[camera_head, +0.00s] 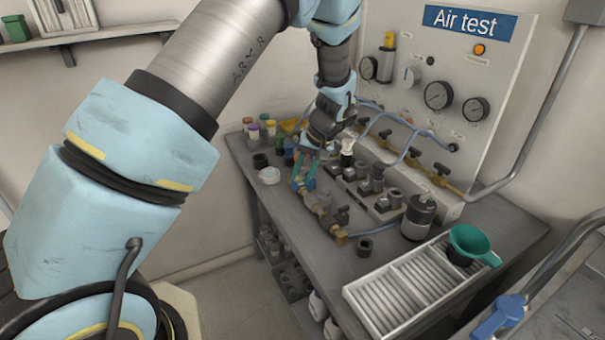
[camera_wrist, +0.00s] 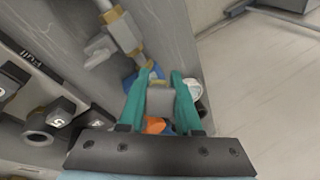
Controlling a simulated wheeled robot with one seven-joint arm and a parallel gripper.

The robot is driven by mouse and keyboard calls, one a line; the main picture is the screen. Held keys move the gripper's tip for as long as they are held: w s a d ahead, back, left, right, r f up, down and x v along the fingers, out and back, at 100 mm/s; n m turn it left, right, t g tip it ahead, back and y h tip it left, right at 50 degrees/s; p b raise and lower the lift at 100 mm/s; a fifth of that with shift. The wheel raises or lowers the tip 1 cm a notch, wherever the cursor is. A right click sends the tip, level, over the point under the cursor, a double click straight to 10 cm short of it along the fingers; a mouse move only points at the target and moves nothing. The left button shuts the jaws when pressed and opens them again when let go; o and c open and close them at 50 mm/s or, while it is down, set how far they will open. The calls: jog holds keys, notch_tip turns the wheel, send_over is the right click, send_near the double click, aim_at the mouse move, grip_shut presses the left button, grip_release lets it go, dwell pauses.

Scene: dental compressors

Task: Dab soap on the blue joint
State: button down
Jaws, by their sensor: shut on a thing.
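My gripper (camera_wrist: 161,80) has two teal fingers, closed on a small grey block-like piece (camera_wrist: 160,101); an orange part (camera_wrist: 154,125) shows below it between the fingers. In the head view my gripper (camera_head: 307,172) is low over the bench's near-left part, at the end of the brass pipe run (camera_head: 324,212). The blue joint (camera_wrist: 131,81) shows in the wrist view at the end of this pipe, just beside the left fingertip. Whether the held piece touches it I cannot tell.
Several capped bottles (camera_head: 270,128) stand at the bench's back left. Numbered black blocks (camera_head: 365,187) and a valve manifold (camera_head: 440,182) lie right of the pipe. A white slatted tray (camera_head: 392,297) with a green funnel (camera_head: 470,241) is at front right. The Air test panel (camera_head: 450,75) rises behind.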

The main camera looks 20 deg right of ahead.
jog(key=shift+r, duration=0.1)
jog(key=shift+r+p, duration=2.2)
jog(key=shift+r, duration=1.25)
